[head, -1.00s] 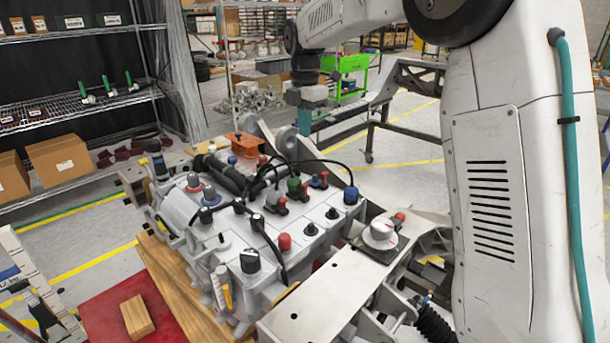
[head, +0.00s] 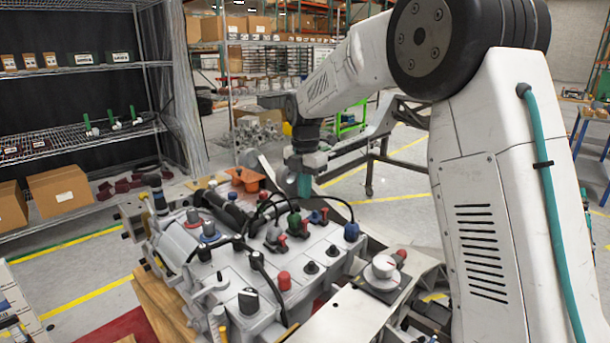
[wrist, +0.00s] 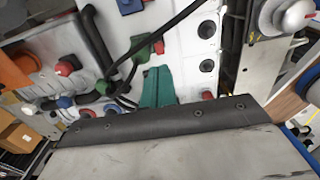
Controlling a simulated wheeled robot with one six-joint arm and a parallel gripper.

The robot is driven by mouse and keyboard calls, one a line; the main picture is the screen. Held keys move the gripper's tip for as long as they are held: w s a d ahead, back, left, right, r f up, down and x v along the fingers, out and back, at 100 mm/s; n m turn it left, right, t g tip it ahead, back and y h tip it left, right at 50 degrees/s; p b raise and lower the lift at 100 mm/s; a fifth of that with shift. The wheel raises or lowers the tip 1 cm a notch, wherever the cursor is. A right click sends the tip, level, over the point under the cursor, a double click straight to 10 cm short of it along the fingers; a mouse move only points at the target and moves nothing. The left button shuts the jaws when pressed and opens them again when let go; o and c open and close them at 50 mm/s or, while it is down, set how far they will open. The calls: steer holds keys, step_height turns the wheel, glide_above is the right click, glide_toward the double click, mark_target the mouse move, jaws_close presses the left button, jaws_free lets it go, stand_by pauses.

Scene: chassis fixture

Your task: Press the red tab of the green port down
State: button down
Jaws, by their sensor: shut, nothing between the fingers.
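The green port (head: 294,219) stands on the light-coloured fixture in the head view, with its red tab (head: 304,226) on its right side. In the wrist view the green port (wrist: 139,45) is near the top middle, and its red tab (wrist: 159,47) lies just above the fingertips in the picture. My gripper (head: 304,186) has teal fingers and points down above the ports, apparently apart from the tab. In the wrist view my gripper (wrist: 157,86) is shut and empty. The exact gap to the tab is hard to judge.
Black cables loop over the fixture close to the ports. A red cap (head: 284,281) and black knobs stand nearer the front.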

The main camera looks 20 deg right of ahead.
mark_target(306, 221)
step_height(306, 221, down, 7)
steer(key=shift+f, duration=0.1)
stand_by(0.4)
steer(key=shift+s+f, duration=0.2)
steer(key=shift+f, duration=1.05)
step_height(306, 221, up, 15)
steer(key=shift+w, duration=0.2)
